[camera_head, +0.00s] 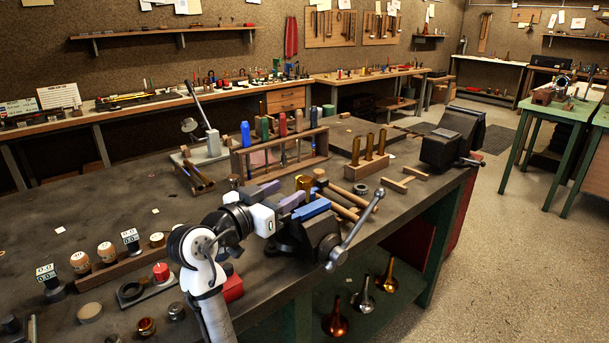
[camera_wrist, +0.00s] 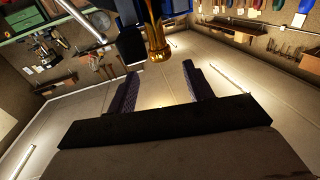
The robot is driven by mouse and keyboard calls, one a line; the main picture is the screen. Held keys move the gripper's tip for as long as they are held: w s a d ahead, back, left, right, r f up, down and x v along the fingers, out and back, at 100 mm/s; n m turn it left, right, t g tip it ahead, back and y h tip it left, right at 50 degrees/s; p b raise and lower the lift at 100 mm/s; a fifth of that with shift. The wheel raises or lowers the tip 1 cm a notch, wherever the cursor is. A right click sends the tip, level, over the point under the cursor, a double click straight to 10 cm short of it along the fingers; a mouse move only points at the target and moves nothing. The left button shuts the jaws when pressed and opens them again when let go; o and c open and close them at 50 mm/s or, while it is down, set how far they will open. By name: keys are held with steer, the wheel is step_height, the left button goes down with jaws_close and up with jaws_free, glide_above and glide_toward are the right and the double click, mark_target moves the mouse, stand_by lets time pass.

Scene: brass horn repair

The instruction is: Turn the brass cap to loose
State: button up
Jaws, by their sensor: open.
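My gripper (camera_head: 284,194) is open and empty, reaching sideways toward the bench vise (camera_head: 322,228) with its blue jaw pads (camera_head: 312,209). The brass cap (camera_head: 304,184) shows as a gold piece just past my fingertips in the head view, partly hidden. In the wrist view the gold cap (camera_wrist: 158,52) sits at the end of a brass part between blue pads. It is ahead of the gap between my fingertips (camera_wrist: 160,72), roughly centred. It appears apart from both fingers. Its turned position cannot be told.
The vise handle (camera_head: 353,233) slants out at the front edge. Wooden-handled mallets (camera_head: 345,197) lie behind the vise. A tool rack (camera_head: 280,152) and a block with brass cylinders (camera_head: 367,160) stand farther back. Stamps and small parts (camera_head: 108,252) crowd the bench at left.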

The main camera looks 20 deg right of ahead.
mark_target(300, 183)
steer(key=p+x, duration=0.2)
steer(key=x, duration=0.5)
steer(key=shift+w+d, duration=0.2)
steer(key=shift+c, duration=0.4)
steer(key=c, duration=0.9)
